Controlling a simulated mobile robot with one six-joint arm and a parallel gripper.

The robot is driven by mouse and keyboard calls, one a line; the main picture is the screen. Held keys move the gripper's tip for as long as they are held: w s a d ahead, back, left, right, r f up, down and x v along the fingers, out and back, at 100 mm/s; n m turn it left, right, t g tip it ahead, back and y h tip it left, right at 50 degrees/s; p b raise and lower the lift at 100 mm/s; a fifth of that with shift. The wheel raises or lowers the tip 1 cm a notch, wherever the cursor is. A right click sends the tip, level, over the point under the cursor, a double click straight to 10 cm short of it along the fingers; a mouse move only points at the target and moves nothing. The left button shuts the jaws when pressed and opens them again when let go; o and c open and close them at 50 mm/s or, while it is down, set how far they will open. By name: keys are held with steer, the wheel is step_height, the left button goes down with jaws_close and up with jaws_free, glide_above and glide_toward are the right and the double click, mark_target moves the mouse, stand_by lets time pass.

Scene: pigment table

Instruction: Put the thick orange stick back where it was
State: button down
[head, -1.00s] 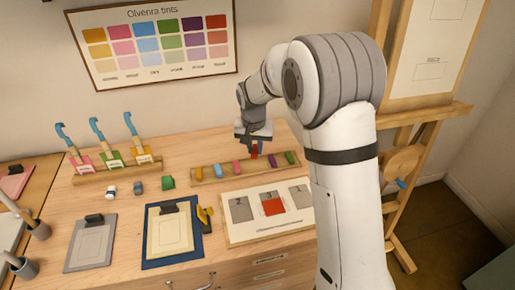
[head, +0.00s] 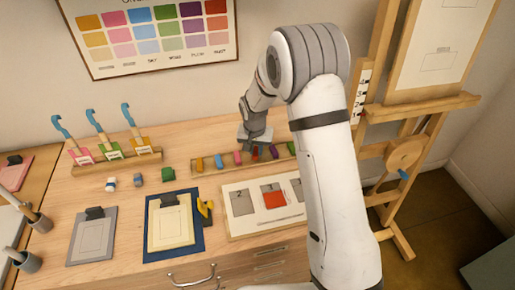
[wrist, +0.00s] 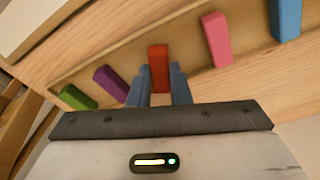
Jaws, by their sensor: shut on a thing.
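My gripper (wrist: 160,88) is shut on a thick red-orange stick (wrist: 158,66). In the head view the stick (head: 255,153) shows just below the fingers, over the wooden rack (head: 226,173). It lines up with the rack's row, between a pink stick (wrist: 217,38) and a purple stick (wrist: 110,84). The stick looks upright. I cannot tell whether its lower end touches the rack floor. The fingers hide part of its sides.
The rack also holds blue (head: 218,161), yellow-orange (head: 199,164) and green (head: 291,149) sticks. An easel stands right.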

steer(key=shift+f, duration=0.3)
steer(key=shift+f, duration=0.1)
steer(key=c, duration=1.3)
jaws_free()
steer(key=shift+c, duration=0.2)
